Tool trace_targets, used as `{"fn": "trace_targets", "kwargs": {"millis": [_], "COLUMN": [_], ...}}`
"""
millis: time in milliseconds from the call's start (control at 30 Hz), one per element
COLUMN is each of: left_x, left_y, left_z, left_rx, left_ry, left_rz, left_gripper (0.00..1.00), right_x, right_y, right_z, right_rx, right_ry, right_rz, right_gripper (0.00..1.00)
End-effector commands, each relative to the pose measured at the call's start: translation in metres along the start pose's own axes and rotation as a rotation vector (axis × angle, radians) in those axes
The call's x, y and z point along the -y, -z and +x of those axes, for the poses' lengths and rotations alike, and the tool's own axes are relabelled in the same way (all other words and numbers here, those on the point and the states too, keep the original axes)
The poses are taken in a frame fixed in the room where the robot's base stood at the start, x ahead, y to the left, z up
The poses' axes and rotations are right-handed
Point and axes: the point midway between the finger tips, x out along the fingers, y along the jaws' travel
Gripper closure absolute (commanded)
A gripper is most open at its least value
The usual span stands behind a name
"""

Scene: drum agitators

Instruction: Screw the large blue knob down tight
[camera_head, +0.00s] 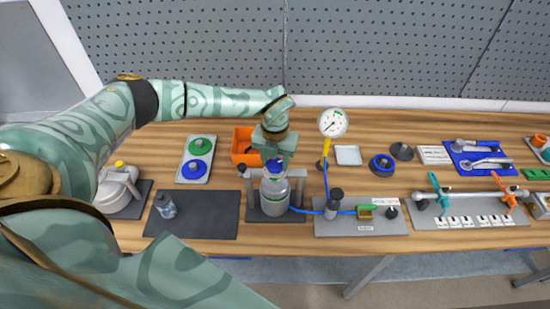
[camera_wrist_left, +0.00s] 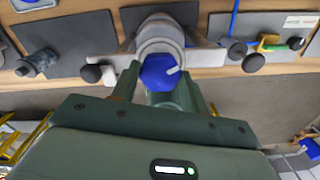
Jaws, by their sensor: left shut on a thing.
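The fingers partly hide the knob in the head view. How tight the knob sits cannot be seen. My right gripper is not in view.
A pressure gauge (camera_head: 332,123) on a yellow stem stands close to the right, with a blue hose below. An orange bin (camera_head: 241,158) is behind.

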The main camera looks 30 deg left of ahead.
Motion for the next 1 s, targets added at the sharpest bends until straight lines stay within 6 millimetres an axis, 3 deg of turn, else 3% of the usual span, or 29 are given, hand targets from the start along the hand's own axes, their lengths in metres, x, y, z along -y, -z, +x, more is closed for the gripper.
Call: {"fn": "trace_targets", "kwargs": {"millis": [600, 1000], "left_x": [0.001, 0.001], "left_y": [-0.004, -0.005], "left_z": [-0.006, -0.005], "left_rx": [0.013, 0.014], "left_ry": [0.002, 0.000], "left_rz": [0.562, 0.780], "left_gripper": [0.78, 0.78], "right_x": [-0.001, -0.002], "right_y": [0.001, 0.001], "right_z": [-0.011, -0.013], "right_rx": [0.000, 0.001], "right_ry": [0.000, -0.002], "right_rz": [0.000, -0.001], "right_gripper": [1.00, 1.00]}}
